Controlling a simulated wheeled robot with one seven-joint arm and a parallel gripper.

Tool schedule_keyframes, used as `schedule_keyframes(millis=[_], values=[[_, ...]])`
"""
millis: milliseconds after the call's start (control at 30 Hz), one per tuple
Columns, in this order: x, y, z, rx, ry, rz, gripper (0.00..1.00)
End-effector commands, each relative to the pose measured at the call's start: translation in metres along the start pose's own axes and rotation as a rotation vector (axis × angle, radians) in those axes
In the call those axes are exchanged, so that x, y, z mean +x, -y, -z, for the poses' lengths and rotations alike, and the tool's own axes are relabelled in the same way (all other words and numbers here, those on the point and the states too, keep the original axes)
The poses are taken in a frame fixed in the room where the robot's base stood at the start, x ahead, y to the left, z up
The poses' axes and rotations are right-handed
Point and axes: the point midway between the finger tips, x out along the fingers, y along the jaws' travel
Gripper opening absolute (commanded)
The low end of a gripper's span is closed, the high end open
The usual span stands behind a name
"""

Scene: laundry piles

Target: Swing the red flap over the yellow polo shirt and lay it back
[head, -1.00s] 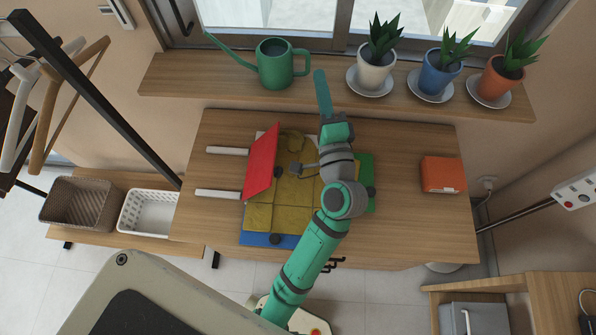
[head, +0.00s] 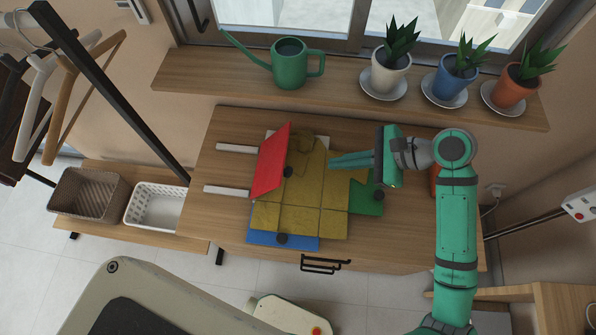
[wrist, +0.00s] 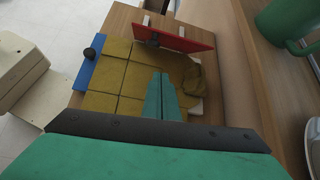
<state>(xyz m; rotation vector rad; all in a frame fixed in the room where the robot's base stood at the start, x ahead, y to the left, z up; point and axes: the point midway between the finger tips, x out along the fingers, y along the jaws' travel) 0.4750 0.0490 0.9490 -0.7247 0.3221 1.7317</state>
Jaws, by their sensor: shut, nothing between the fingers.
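The red flap (head: 271,161) stands tilted up at the left side of the folding board, leaning over the shirt's left part; it also shows in the wrist view (wrist: 174,37). The yellow polo shirt (head: 305,190) lies spread on the board, with a bunched part (head: 303,148) near its top. The blue flap (head: 284,241) lies at the front and the green flap (head: 367,199) lies flat at the right. My gripper (head: 332,160) is shut and empty, pointing left above the shirt's upper right part, apart from the red flap. In the wrist view its fingers (wrist: 160,98) are together over the shirt.
Two pale bars (head: 228,190) stick out left of the board. An orange folded item at the right is mostly hidden by my arm. A shelf (head: 345,98) behind holds a green watering can (head: 290,65) and potted plants. Baskets (head: 155,207) stand at the left.

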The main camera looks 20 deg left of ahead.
Motion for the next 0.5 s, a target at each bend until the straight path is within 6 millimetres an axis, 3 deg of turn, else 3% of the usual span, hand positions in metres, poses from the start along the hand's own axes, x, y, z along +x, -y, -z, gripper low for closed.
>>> schedule_keyframes(millis=[100, 233, 367, 500], values=[[-0.013, -0.015, 0.013, 0.091, -0.03, -0.061, 0.0], [-0.015, -0.022, 0.017, 0.132, -0.038, -0.088, 0.0], [-0.003, -0.024, 0.018, 0.135, -0.039, -0.09, 0.0], [0.021, -0.026, 0.018, 0.133, -0.038, -0.09, 0.0]])
